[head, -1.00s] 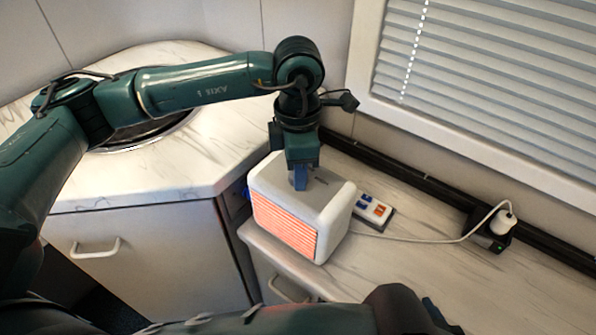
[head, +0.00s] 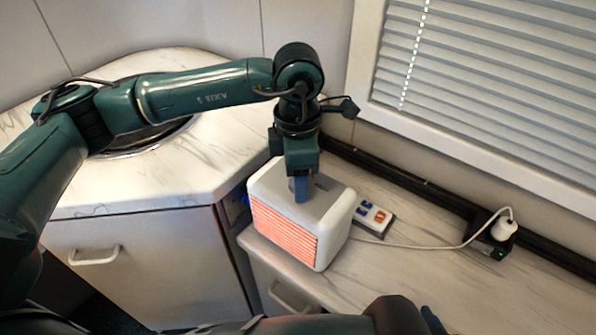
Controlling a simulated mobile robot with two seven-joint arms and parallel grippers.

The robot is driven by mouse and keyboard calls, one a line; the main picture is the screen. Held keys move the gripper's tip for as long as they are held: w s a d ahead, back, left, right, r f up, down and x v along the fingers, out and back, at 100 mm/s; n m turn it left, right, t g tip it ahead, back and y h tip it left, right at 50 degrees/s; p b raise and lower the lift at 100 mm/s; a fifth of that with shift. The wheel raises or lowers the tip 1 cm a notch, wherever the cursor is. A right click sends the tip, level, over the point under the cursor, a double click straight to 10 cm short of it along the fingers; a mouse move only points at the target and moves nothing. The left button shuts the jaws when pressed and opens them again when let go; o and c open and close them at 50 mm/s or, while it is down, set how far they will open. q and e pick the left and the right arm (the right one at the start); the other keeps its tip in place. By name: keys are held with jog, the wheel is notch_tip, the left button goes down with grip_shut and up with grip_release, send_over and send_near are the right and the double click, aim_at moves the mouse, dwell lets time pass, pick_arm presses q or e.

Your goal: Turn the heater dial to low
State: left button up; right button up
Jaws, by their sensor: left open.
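The heater (head: 333,217) is a white box with rounded edges and a glowing orange grille on its front. It stands on the marbled counter. My left gripper (head: 301,195) points down at the heater's top, near its middle; whether it touches is unclear. Its fingers are open. The dial cannot be made out; the gripper covers that part of the top. My right gripper is not in view.
A white cable runs right to a plug (head: 504,228) at a black rail. A round basin (head: 140,142) is set in the left counter. The right counter is mostly clear.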

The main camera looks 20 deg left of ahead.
pick_arm(q)
jog(key=shift+r, duration=0.1)
notch_tip(320, 180, up, 13)
dwell(0.4)
